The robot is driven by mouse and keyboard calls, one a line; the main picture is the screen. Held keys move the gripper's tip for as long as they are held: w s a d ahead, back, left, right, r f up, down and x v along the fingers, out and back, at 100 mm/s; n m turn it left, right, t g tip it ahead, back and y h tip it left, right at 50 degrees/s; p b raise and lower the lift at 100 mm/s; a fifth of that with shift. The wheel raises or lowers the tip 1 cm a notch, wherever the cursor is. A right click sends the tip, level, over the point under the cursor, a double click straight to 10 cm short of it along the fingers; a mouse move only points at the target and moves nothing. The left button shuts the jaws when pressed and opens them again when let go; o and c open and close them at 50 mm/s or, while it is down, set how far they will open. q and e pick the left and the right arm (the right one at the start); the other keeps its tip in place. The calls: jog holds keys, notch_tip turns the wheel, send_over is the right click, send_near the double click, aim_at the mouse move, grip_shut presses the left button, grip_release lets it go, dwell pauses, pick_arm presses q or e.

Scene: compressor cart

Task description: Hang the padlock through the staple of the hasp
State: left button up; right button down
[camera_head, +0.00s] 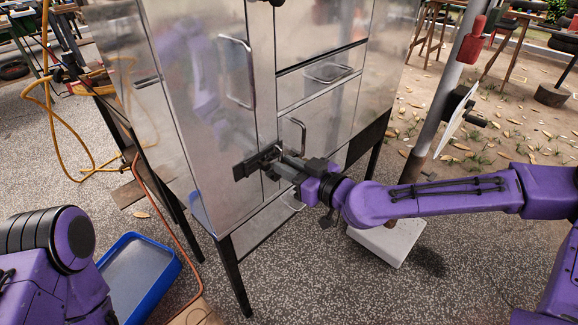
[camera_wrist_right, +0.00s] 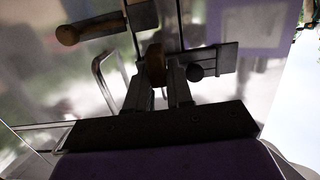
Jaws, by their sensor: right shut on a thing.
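The dark hasp (camera_head: 244,168) is mounted low on the front of the shiny metal cabinet, across the gap beside the door. My right gripper (camera_head: 276,163) is at its right end, close to the cabinet front. In the right wrist view my right gripper (camera_wrist_right: 160,85) is shut on a brownish, brass-like padlock (camera_wrist_right: 155,62) between its fingertips. The fingers hide the shackle and staple, so I cannot tell whether the shackle passes through. My left gripper is out of view.
The metal cabinet (camera_head: 205,110) stands on dark legs, with bar handles (camera_head: 237,72) near the hasp. A blue tray (camera_head: 140,275) lies on the ground at left. A white block (camera_head: 388,240) lies beneath my right arm. A leaning pole (camera_head: 440,110) stands at right.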

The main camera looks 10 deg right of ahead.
jog(key=shift+f+b, duration=0.65)
jog(key=shift+f, duration=0.15)
jog(key=c, duration=0.9)
grip_release()
jog(key=p+v, duration=0.9)
jog(key=v, duration=0.1)
jog(key=shift+s+d+p, duration=0.15)
jog(key=shift+s+p, duration=0.1)
jog(key=shift+p, duration=0.15)
